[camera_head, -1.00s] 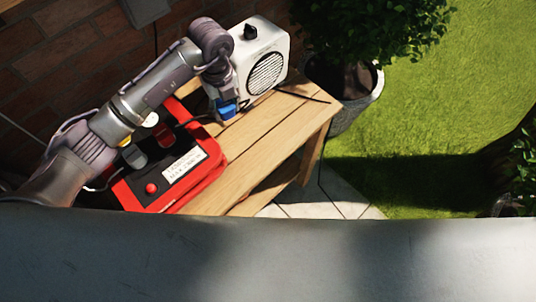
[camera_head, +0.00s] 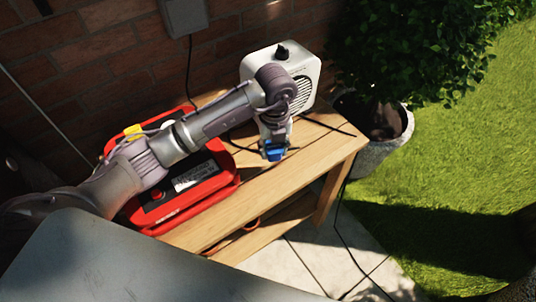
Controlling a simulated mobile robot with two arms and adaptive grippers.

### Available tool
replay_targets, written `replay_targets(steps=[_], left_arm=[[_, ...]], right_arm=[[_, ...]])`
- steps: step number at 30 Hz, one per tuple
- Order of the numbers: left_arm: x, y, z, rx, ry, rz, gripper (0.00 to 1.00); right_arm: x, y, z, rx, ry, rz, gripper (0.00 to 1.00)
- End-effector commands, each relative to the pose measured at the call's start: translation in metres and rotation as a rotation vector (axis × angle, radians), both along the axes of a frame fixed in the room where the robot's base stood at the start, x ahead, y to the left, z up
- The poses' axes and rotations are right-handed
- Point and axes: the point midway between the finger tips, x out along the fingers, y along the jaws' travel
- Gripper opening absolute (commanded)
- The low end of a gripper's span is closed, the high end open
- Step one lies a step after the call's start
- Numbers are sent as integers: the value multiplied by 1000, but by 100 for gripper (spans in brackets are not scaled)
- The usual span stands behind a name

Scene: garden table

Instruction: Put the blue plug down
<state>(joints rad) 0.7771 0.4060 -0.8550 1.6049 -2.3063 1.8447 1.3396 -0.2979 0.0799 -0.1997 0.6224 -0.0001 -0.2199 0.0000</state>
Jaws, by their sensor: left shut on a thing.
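The blue plug (camera_head: 275,154) is at the tip of my left gripper (camera_head: 274,146), which points down and is shut on it. The plug is over the wooden table (camera_head: 222,215), near its front edge and in front of the white speaker. I cannot tell whether it touches the tabletop. The gripper's fingers are small and partly hidden by the wrist. My right gripper is not in view.
A white speaker (camera_head: 306,65) stands at the table's back right. A red power box (camera_head: 215,184) lies at the left, partly covered by my left arm. Dark cables cross the tabletop. A potted bush (camera_head: 384,150) stands beyond the right end.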

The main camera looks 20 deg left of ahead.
Motion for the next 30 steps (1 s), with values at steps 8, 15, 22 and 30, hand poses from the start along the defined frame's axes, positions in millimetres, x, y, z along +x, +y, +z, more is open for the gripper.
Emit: replay_targets(steps=[8,15,22,30], left_arm=[[7,20,-16,0,1,-1,0],[6,19,-48,0,2,1,0],[7,20,-53,0,-1,-1,0],[7,20,-60,0,-1,0,0]], right_arm=[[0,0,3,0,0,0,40],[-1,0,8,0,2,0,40],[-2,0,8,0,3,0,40],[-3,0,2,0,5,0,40]])
